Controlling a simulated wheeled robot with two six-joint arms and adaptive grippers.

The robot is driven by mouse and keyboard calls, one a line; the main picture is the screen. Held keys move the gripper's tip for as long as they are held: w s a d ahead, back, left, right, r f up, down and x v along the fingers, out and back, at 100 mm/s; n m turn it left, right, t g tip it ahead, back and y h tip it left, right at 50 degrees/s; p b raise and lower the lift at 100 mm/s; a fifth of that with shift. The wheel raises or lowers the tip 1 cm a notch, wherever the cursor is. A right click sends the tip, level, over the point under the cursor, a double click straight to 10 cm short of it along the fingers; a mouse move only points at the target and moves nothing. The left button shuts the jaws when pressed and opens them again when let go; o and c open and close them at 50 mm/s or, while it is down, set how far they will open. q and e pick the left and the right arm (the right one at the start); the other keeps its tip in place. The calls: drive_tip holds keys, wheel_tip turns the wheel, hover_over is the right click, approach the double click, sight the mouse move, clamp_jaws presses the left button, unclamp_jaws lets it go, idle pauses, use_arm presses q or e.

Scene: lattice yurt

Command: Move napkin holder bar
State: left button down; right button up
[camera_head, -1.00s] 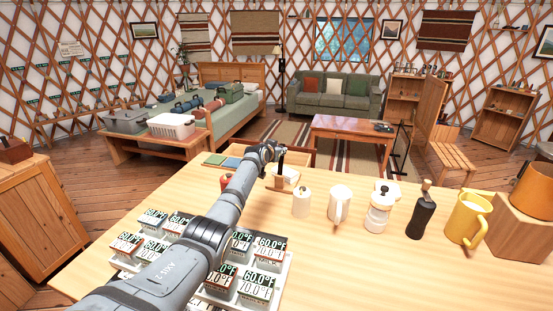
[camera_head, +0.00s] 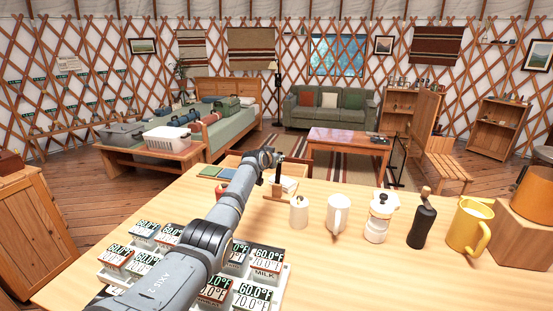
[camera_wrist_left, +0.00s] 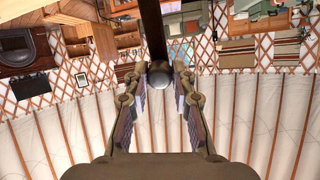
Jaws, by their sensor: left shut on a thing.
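My left gripper (camera_head: 268,160) is at the far edge of the table, at the napkin holder (camera_head: 273,198), which has a wooden base. It is shut on a dark upright bar (camera_head: 277,176) there. In the left wrist view, a dark brown bar (camera_wrist_left: 154,30) runs up from between the fingers (camera_wrist_left: 160,88), with a round grey end near the fingertips. White napkins (camera_head: 288,184) show behind the bar. The arm hides part of the holder, and I cannot tell whether the bar is lifted clear. My right gripper is not in view.
To the right stand a cream jar (camera_head: 299,212), a white mug (camera_head: 338,214), a white moka pot (camera_head: 379,218), a black grinder (camera_head: 422,225) and a yellow mug (camera_head: 467,225). Several temperature-label cubes (camera_head: 258,270) sit near my arm. The table's front right (camera_head: 370,280) is clear.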

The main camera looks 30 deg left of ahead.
use_arm(q)
drive_tip(key=shift+f, duration=0.2)
drive_tip(key=c, duration=1.1)
unclamp_jaws()
drive_tip(key=shift+r, duration=0.1)
drive_tip(key=shift+s, duration=0.1)
drive_tip(key=v, duration=1.2)
